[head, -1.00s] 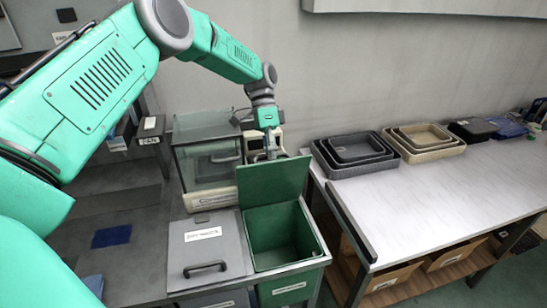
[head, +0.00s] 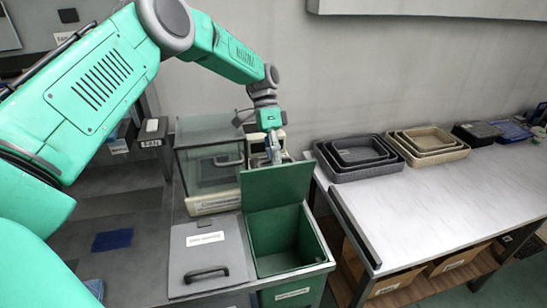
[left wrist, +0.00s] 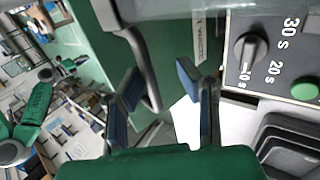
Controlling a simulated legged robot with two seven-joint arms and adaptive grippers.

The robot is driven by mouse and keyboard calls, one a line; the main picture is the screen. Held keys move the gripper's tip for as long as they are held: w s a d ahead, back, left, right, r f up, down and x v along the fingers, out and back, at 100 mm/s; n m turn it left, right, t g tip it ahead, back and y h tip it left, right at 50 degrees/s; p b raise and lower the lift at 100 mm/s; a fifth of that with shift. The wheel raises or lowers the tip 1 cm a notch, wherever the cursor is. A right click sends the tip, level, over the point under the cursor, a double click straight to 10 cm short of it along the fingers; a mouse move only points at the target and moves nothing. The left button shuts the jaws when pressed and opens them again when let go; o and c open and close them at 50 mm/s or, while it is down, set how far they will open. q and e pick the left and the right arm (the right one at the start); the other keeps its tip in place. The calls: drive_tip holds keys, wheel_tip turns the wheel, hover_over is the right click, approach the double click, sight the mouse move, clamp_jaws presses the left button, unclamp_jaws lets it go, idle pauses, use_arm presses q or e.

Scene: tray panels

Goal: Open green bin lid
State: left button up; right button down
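A grey curved handle (left wrist: 141,60) and a white label show on the green lid (left wrist: 180,45) there. The handle runs close to the left finger. My right gripper is not in view.
A grey-lidded bin (head: 190,240) with a dark handle adjoins on the left. A clear-fronted box (head: 205,160) stands behind. The white table (head: 410,205) at right holds dark trays (head: 357,155) and beige trays (head: 428,143); its front is clear. A control panel (left wrist: 270,55) is close by.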

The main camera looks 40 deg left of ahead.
use_arm(q)
drive_tip(key=v, duration=1.2)
drive_tip(key=shift+w, duration=0.25)
drive_tip(key=shift+f, duration=0.15)
drive_tip(key=shift+f, duration=0.1)
